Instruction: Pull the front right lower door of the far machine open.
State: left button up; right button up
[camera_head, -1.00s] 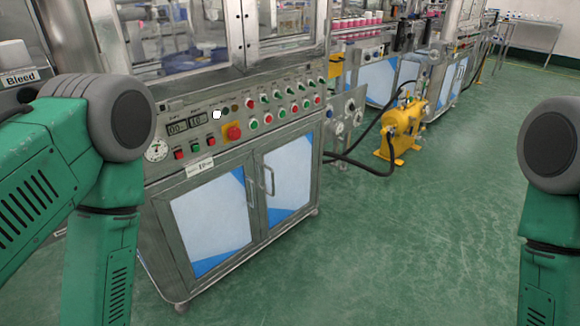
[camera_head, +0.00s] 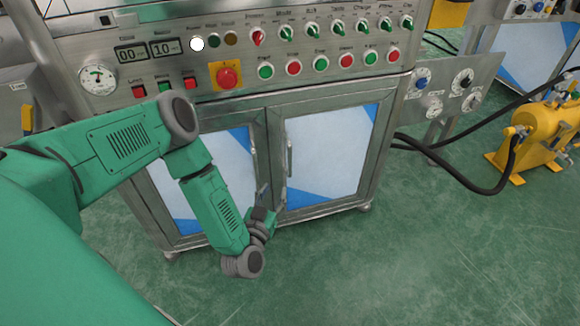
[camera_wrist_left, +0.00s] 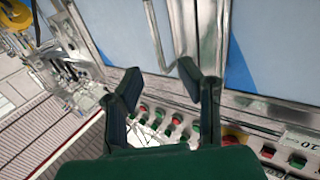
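The machine (camera_head: 330,84) stands in front of me with two lower doors, both looking shut. The front right lower door (camera_head: 325,150) has a pale panel with blue corners and a vertical bar handle (camera_head: 289,158) on its left side. The left door (camera_head: 225,175) is partly behind my left arm. My left gripper (camera_head: 262,193) is low in front of the doors, just left of that handle's lower end. In the left wrist view, its fingers (camera_wrist_left: 160,74) are spread, and the right door's handle (camera_wrist_left: 153,35) ends between the tips in the picture. Contact cannot be told. My right gripper is out of view.
A control panel with knobs and buttons (camera_head: 293,68) runs above the doors. A gauge plate (camera_head: 440,95) and black hose (camera_head: 450,172) are to the right, leading to a yellow pump (camera_head: 545,130). The green floor (camera_head: 400,260) in front is clear.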

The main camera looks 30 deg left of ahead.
aim_at(289, 163)
pick_arm(q)
jog(key=b+x, duration=0.1)
jog(key=x, duration=0.2)
jog(key=b+x, duration=0.1)
jog(key=x, duration=0.3)
jog(key=b+x, duration=0.1)
jog(key=x, duration=0.3)
jog(key=shift+w+d+f+b, duration=0.1)
jog(key=shift+w+d+b, duration=0.1)
jog(key=shift+w+b, duration=0.15)
jog(key=shift+w+a, duration=0.2)
jog(key=shift+w, duration=0.5)
jog(key=shift+c, duration=0.4)
grip_shut()
